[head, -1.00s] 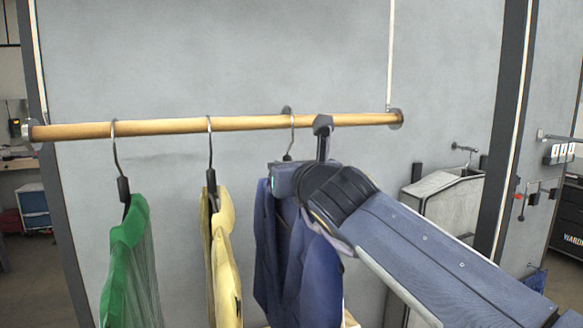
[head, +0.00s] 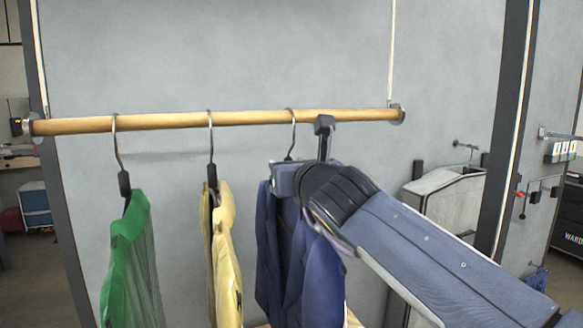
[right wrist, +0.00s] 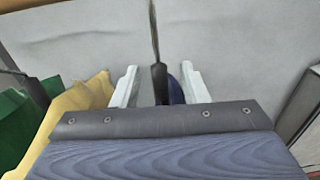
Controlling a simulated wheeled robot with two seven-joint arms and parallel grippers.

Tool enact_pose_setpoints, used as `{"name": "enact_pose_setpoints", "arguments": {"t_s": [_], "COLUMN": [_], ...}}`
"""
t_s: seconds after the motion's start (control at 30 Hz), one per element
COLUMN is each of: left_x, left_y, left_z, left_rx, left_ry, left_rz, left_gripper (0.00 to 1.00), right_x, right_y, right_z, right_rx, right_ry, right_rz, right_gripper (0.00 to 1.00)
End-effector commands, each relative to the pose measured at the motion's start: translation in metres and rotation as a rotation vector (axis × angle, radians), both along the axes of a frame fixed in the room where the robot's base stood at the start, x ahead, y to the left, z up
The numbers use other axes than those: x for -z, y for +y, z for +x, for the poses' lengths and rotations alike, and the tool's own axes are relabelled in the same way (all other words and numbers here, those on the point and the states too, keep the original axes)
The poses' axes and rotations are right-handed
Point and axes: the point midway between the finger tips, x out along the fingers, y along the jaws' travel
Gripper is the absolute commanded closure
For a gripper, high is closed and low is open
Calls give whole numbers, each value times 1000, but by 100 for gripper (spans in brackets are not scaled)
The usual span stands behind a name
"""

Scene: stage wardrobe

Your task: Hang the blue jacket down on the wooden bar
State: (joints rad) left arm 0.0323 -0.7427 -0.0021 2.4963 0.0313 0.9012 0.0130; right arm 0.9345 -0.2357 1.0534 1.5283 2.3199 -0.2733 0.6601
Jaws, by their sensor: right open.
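The blue jacket (head: 268,255) hangs upright on a hanger with a metal hook (head: 293,135). The hook's top is at the wooden bar (head: 250,119) and looks looped over it, right of the other garments. My right gripper (right wrist: 164,88) is open. Its two pale fingers stand on either side of the dark hanger neck (right wrist: 159,80), with gaps showing. In the head view my right arm and wrist cover part of the jacket and hide the fingertips. My left gripper is not in view.
A green garment (head: 130,265) and a yellow garment (head: 224,260) hang on the bar to the left of the jacket. A grey wall panel (head: 250,60) stands behind. The bar is bare to the right of the jacket's hook, up to its end bracket (head: 397,115).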

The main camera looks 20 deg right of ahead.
Motion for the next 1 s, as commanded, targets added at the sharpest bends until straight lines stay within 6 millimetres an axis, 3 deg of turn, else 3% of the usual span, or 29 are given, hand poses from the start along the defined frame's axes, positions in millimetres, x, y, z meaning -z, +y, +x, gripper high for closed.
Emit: {"name": "enact_pose_setpoints", "arguments": {"t_s": [0.27,0.7,1.0], "left_x": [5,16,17], "left_y": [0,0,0], "left_z": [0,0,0], "left_rx": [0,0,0], "left_ry": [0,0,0], "left_rz": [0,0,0], "left_gripper": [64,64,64], "right_x": [-1,-2,-2], "right_y": [4,8,7], "right_z": [-15,-68,-78], "right_rx": [-4,-3,-1], "right_ry": [-3,-5,-2], "right_rz": [-1,0,0], "right_gripper": [60,60,60]}}
